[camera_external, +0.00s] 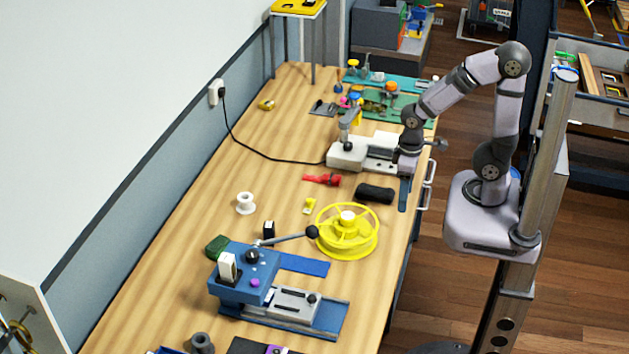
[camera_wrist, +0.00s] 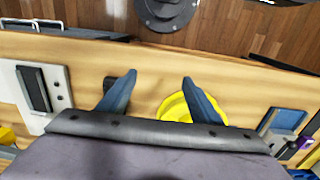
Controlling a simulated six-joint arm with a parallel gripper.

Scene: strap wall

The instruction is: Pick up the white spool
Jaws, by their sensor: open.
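The white spool (camera_external: 245,203) stands on the wooden table, left of the yellow wheel, in the external view. It does not show in the wrist view. My gripper (camera_external: 404,194) is near the table's right edge, well to the right of the spool and apart from it.
A yellow wheel (camera_external: 347,243), a black cylinder (camera_external: 375,194), a red tool (camera_external: 322,179) and a small yellow piece (camera_external: 310,206) lie between spool and gripper. A blue machine (camera_external: 245,275) with a lever stands in front. A black cable (camera_external: 258,152) crosses behind the spool.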

